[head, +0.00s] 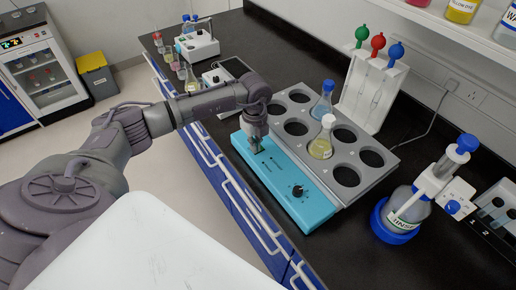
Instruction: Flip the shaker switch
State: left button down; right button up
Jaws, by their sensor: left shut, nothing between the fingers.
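The shaker is a teal control box (310,207) joined to a grey platform (395,157) with round holes. A black knob (298,191) sits on the near part of the teal top. My left gripper (257,150) is shut and empty, pointing down at the far end of the teal top, over or touching it; I cannot tell which. The switch is not clearly visible; the gripper may hide it. Two flasks stand in platform holes, one with blue liquid (322,103) and one with yellow (321,147). My right gripper is not in view.
A pipette stand (372,93) is behind the platform. A blue-based dispenser bottle (404,216) stands to the right. Other devices and small bottles (192,80) are at the far left of the black bench (290,62). A shelf with bottles hangs at upper right.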

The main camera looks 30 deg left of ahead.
pick_arm(q)
jog(key=shift+r+p, duration=2.6)
jog(key=shift+r, duration=0.95)
jog(key=shift+f, duration=0.15)
